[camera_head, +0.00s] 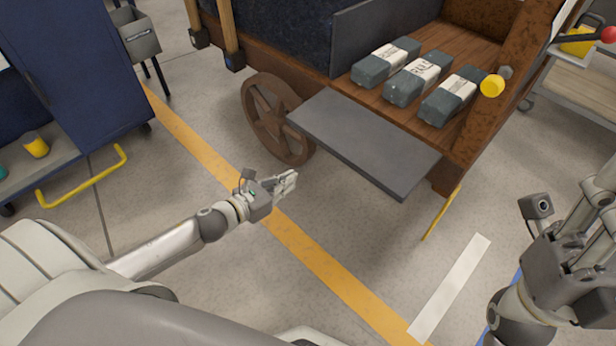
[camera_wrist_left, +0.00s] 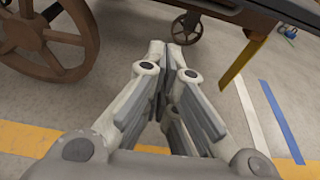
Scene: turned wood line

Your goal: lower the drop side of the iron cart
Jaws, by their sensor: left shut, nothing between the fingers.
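The iron cart (camera_head: 270,50) has a brown wooden bed and spoked wheels (camera_head: 278,118); a wheel also shows in the left wrist view (camera_wrist_left: 50,40). Its grey drop side (camera_head: 365,142) is folded out from the bed edge, close to flat, leaving the bed open there. My left gripper (camera_head: 290,182) is shut and empty, low over the floor beside the wheel and apart from the drop side. Its closed fingers show in the left wrist view (camera_wrist_left: 168,52). My right gripper (camera_head: 596,225) is at the right edge, partly cut off; its opening is unclear.
Several dark packs with white labels (camera_head: 412,80) lie on the bed. A yellow rod (camera_head: 441,214) hangs below the cart's near corner. A blue cabinet (camera_head: 85,70) with a yellow handle (camera_head: 85,182) stands left. The floor with a yellow line (camera_head: 310,255) is clear.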

